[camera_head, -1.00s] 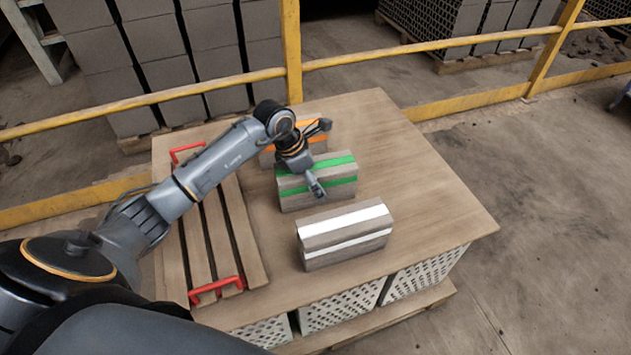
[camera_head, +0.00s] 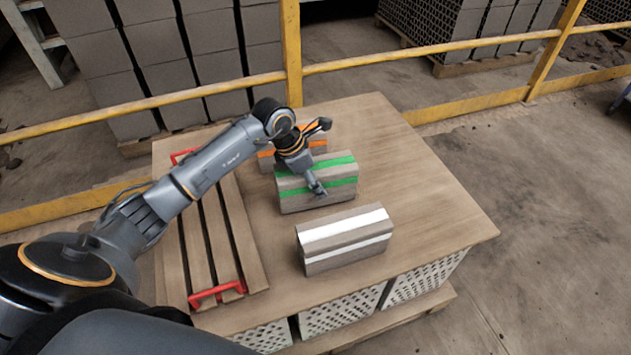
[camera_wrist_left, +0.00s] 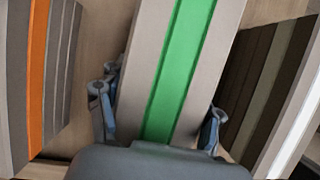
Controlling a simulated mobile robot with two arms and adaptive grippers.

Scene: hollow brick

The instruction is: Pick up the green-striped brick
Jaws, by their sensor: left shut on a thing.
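The green-striped brick (camera_head: 338,190) is grey with green bands and sits upright at the middle of the wooden table. Its top with a green stripe fills the middle of the left wrist view (camera_wrist_left: 168,75). My left gripper (camera_head: 309,172) is over the brick from above. In the left wrist view its fingers (camera_wrist_left: 160,118) are at both long sides of the brick, shut on it. In the head view the far finger is mostly hidden. The brick appears to rest on the table. My right gripper is not in view.
An orange-striped brick (camera_head: 318,146) stands close behind, and a white-striped brick (camera_head: 345,242) stands in front. A slatted wooden rack with red handles (camera_head: 217,291) lies on the left of the table (camera_head: 430,210). The table's right side is clear. A yellow railing (camera_head: 430,47) runs behind.

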